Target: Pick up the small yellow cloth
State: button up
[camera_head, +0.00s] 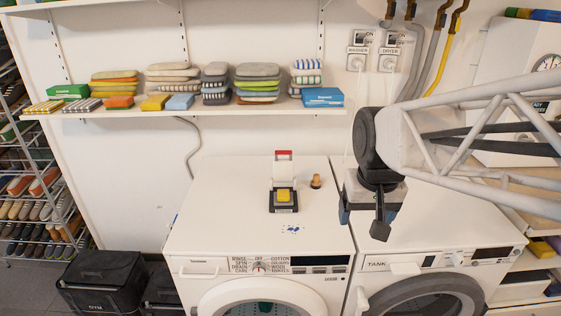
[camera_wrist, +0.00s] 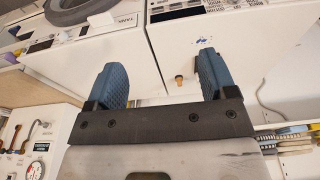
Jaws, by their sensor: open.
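A small yellow cloth (camera_head: 155,102) lies folded on the wall shelf in the head view, between a small orange cloth (camera_head: 119,101) and a small light blue one (camera_head: 180,102). My gripper (camera_wrist: 162,66) is open and empty, its two blue fingers wide apart in the wrist view. In the head view my gripper (camera_head: 364,205) hangs above the right-hand machine, right of and well apart from the shelf and the yellow cloth. I cannot make out the yellow cloth in the wrist view.
The shelf (camera_head: 225,112) holds several cloth stacks, a green box (camera_head: 68,91) and a blue box (camera_head: 323,97). A black holder with a yellow block (camera_head: 284,196) and a wooden knob (camera_head: 316,181) stand on the left machine.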

jog(key=w+a, duration=0.3)
jog(key=w, duration=0.8)
jog(key=g, duration=0.2)
send_over(284, 196)
notch_tip(284, 196, down, 13)
jog(key=shift+a, duration=0.1)
jog(key=shift+s, duration=0.1)
jog(key=shift+f, duration=3)
jog(key=shift+f, duration=0.1)
jog(key=shift+f, duration=2.9)
